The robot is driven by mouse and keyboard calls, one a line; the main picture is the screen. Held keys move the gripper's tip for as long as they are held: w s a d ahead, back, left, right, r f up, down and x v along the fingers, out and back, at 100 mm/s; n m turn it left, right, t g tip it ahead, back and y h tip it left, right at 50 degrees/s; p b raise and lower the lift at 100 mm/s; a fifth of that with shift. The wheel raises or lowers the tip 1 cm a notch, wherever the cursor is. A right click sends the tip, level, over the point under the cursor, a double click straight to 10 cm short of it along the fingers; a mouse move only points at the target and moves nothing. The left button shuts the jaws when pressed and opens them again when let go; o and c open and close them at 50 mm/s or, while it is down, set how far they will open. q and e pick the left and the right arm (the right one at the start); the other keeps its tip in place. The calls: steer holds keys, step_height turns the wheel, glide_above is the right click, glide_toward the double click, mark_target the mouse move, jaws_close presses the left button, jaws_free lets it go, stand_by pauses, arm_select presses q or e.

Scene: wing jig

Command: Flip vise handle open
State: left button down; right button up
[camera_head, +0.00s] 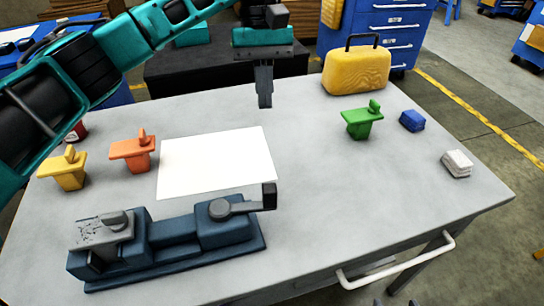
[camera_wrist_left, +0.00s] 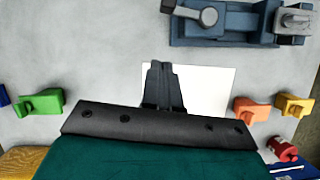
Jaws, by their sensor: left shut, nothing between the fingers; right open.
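The dark blue vise (camera_head: 168,234) lies near the front left of the table, with its long base running left to right. Its grey handle (camera_head: 240,207) reaches right from a round pivot to a dark block-shaped end (camera_head: 269,197). In the left wrist view the vise (camera_wrist_left: 237,24) is at the top, and its handle (camera_wrist_left: 190,14) points left. My left gripper (camera_head: 265,104) is shut and empty above the table's back part, well apart from the vise. Its closed fingers show in the left wrist view (camera_wrist_left: 158,68). My right gripper is not in view.
A white sheet (camera_head: 215,163) lies behind the vise. Orange (camera_head: 132,153) and yellow (camera_head: 64,170) pieces stand at left, a green piece (camera_head: 361,122) at right. Blue (camera_head: 412,120) and white (camera_head: 457,163) blocks and a yellow case (camera_head: 356,70) are also right. The table's middle right is clear.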

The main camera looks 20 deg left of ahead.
arm_select(q)
steer(key=s+d+f+p, duration=0.1)
steer(key=s+d+f, duration=0.2)
steer(key=s+f, duration=0.4)
steer(key=shift+d+f+p, duration=0.15)
steer(key=shift+f+p, duration=0.25)
steer(key=shift+f, duration=0.75)
arm_select(e)
steer(key=shift+r, duration=0.9)
arm_select(q)
steer(key=shift+s, duration=0.1)
arm_select(e)
steer(key=shift+s, duration=0.1)
